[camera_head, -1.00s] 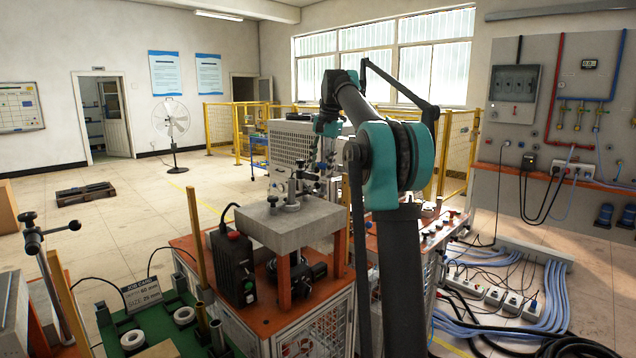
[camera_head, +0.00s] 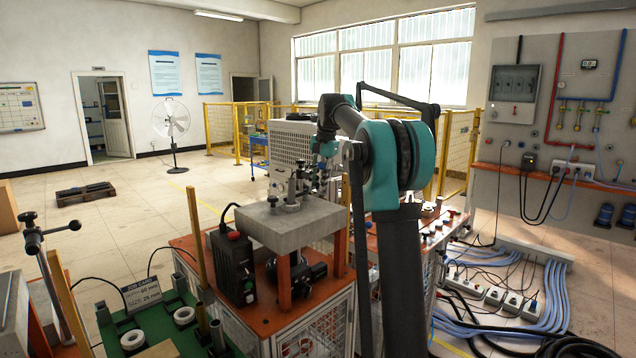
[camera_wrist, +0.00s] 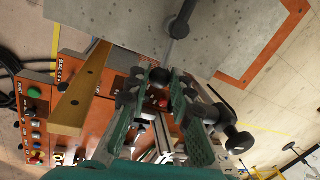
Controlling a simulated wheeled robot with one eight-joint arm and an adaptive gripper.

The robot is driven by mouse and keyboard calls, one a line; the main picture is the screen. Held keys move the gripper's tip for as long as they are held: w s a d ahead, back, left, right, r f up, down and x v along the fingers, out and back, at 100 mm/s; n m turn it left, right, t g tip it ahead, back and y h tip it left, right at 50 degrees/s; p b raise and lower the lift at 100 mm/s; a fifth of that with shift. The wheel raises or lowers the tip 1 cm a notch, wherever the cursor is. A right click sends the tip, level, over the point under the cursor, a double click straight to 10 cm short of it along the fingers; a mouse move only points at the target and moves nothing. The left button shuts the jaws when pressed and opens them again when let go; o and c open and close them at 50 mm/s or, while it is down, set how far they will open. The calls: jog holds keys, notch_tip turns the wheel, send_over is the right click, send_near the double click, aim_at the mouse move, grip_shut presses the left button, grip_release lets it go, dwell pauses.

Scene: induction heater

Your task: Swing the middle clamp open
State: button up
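My gripper (camera_wrist: 157,88) shows in the wrist view as two green fingers set apart, with a gap between them. Dark clamp parts with round black knobs (camera_wrist: 238,141) lie at and beside the fingers, and metal parts show in the gap. I cannot tell which clamp is the middle one, or whether a finger touches it. In the head view my gripper (camera_head: 324,148) is low over the clamps (camera_head: 306,178), behind the grey block. My arm and the small size hide the contact there.
In the wrist view a wooden bar (camera_wrist: 82,92) and a button panel (camera_wrist: 36,125) lie left.

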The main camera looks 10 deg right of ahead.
grip_shut()
jog(key=s+m, duration=0.1)
jog(key=m, duration=0.1)
jog(key=s+m, duration=0.1)
jog(key=m, duration=0.2)
jog(key=s+d+m+h, duration=0.1)
jog(key=m, duration=0.2)
jog(key=shift+s+t, duration=0.35)
jog(key=shift+t, duration=0.05)
jog(key=shift+s+a+m+h, duration=0.1)
jog(key=shift+s+m+h, duration=0.25)
jog(key=shift+m, duration=0.55)
jog(key=shift+s+a+m+h, duration=0.15)
jog(key=shift+s+m, duration=0.35)
jog(key=shift+m, duration=0.4)
